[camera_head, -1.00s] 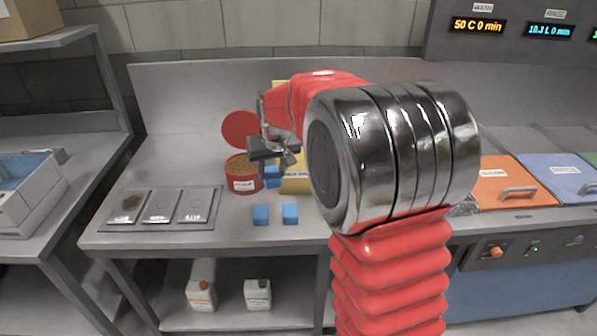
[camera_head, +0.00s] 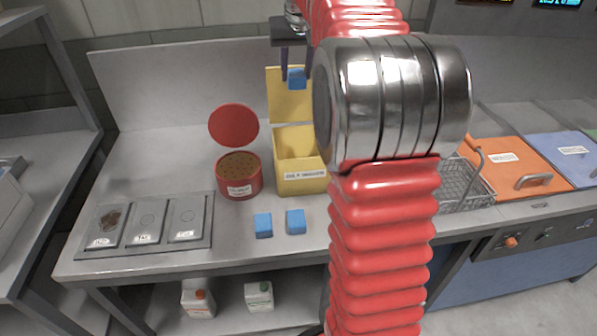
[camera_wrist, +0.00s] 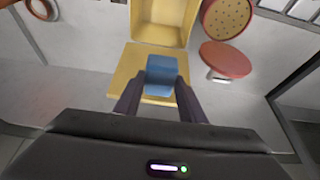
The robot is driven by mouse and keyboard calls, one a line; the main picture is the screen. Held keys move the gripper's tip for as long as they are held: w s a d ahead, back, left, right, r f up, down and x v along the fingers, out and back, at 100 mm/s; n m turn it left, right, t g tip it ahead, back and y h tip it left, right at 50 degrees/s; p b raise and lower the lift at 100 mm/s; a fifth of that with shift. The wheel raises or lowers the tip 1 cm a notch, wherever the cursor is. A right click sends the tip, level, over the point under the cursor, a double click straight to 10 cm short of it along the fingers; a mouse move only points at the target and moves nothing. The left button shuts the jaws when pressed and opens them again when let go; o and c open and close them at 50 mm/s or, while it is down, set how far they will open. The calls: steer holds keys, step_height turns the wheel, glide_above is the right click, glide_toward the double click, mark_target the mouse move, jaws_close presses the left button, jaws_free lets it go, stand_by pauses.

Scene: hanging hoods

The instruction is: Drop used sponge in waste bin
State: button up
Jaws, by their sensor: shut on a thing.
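My gripper (camera_head: 297,76) is shut on a blue sponge (camera_head: 297,79), held up in front of the raised lid of a yellow bin. In the wrist view the sponge (camera_wrist: 162,74) sits between the two dark fingertips (camera_wrist: 160,88). The yellow bin (camera_head: 301,183) stands on the steel bench with its lid (camera_head: 290,105) open and a label on its front. Its open top also shows in the wrist view (camera_wrist: 160,33). A round red bin (camera_head: 239,184) stands left of it, its red lid (camera_head: 233,125) raised. Both labels are too small to read surely.
Two blue sponges (camera_head: 263,225) (camera_head: 295,221) lie on the bench in front of the yellow bin. A tray with three lidded compartments (camera_head: 146,222) is at left. A wire basket (camera_head: 465,185) and an orange lid (camera_head: 508,165) are at right. Bottles stand on the lower shelf (camera_head: 230,318).

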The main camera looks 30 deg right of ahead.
steer(key=shift+s+d, duration=0.2)
steer(key=shift+d, duration=0.15)
steer(key=shift+f, duration=0.25)
step_height(320, 180, down, 23)
steer(key=shift+s+f, duration=0.1)
stand_by(0.4)
steer(key=shift+f, duration=2.1)
steer(key=shift+f, duration=0.6)
steer(key=o, duration=1)
steer(key=shift+r, duration=0.1)
